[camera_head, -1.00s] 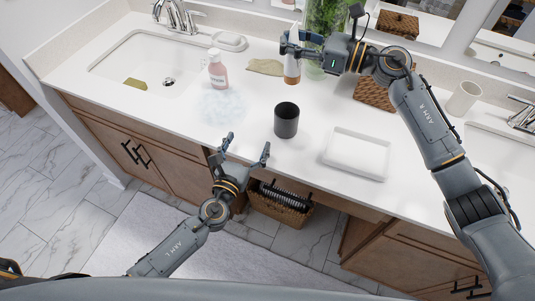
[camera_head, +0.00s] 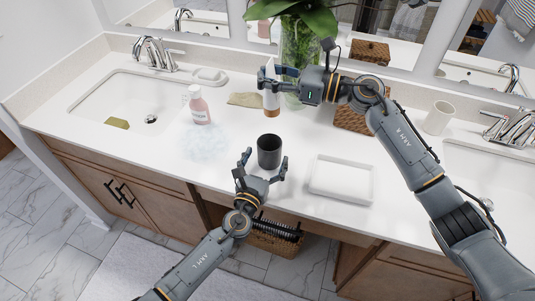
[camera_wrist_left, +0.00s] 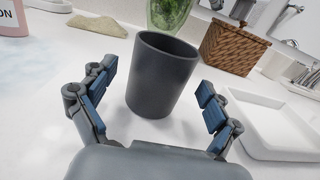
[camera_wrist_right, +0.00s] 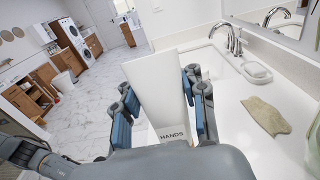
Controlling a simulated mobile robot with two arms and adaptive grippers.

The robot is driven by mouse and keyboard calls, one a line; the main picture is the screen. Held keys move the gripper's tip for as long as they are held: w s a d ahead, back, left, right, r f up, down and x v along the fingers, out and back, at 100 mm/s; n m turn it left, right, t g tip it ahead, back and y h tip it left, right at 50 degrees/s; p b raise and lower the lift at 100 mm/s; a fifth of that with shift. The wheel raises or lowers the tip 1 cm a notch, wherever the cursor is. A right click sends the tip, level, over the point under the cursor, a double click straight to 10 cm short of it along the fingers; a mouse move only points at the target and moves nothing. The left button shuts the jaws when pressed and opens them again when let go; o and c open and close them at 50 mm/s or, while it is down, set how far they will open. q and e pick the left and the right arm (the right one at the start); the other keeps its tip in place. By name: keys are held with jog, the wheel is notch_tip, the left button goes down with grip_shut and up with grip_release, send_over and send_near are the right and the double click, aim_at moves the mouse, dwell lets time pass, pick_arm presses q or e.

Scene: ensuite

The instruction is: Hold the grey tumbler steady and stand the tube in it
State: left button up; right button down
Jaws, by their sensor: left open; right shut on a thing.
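The grey tumbler (camera_head: 269,151) stands upright on the white counter. In the left wrist view the tumbler (camera_wrist_left: 160,78) stands between the spread fingers of my left gripper (camera_wrist_left: 155,110), with gaps at both sides. That gripper (camera_head: 262,170) is open in the head view, at the tumbler's near side. My right gripper (camera_head: 279,78) is shut on the white tube (camera_head: 271,97) and holds it upright behind the tumbler, its brownish end down. In the right wrist view the tube (camera_wrist_right: 160,88) shows lettering reading "HANDS" low down, between the fingers (camera_wrist_right: 165,95).
A white tray (camera_head: 341,190) lies right of the tumbler. A pink bottle (camera_head: 199,107) stands to the left, near a wet-looking patch (camera_head: 206,142). A white cup (camera_head: 438,118) stands far right.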

pick_arm(q)
jog(key=shift+w+d, duration=0.2)
jog(key=shift+w, duration=0.45)
jog(key=c, duration=1.4)
pick_arm(e)
notch_tip(320, 180, down, 12)
jog(key=shift+f, duration=0.15)
jog(key=c, duration=0.7)
grip_release()
jog(key=v, duration=1.2)
